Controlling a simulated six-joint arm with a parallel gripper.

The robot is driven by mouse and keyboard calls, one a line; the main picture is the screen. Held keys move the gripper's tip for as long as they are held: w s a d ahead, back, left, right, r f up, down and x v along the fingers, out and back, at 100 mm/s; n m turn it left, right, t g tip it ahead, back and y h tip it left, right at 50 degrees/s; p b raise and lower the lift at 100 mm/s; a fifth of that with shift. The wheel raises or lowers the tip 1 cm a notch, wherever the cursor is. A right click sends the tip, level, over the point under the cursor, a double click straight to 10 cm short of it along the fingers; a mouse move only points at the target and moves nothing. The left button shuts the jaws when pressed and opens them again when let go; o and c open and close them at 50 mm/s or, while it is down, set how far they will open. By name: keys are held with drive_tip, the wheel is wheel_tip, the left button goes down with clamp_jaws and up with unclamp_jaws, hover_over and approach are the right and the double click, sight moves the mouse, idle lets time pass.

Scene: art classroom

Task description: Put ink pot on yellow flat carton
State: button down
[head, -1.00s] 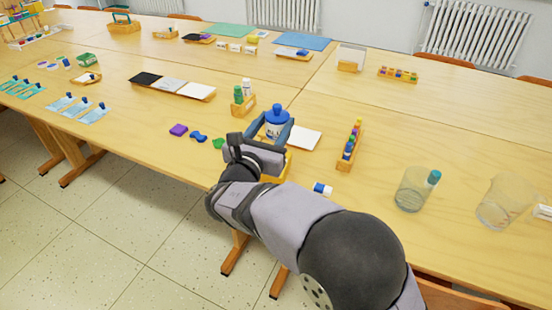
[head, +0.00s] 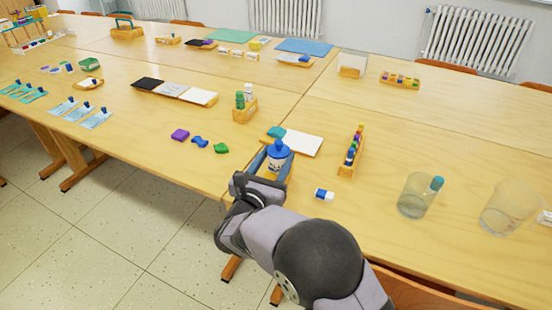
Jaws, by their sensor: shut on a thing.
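The ink pot (head: 278,157) is a small white pot with a dark mark and a blue knobbed lid. It is upright between the blue fingers of my gripper (head: 274,162), which is shut on it near the table's front edge. The yellow flat carton (head: 269,173) shows only as a small yellow patch under and in front of the pot. My gripper and the pot hide most of it. I cannot tell whether the pot's base touches it.
Just behind the pot lie a teal piece (head: 276,132) and a white sheet (head: 303,143). A rack of coloured bottles (head: 351,155) and a blue-and-white eraser (head: 324,194) are to the right. Small purple, blue and green pieces (head: 200,142) lie left. Two glasses (head: 416,195) stand far right.

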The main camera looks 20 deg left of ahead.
idle(0.3)
drive_tip(key=shift+f, duration=0.15)
drive_tip(key=c, duration=0.9)
unclamp_jaws()
drive_tip(key=shift+r, duration=0.25)
drive_tip(key=s+d, duration=0.1)
drive_tip(key=s, duration=1.1)
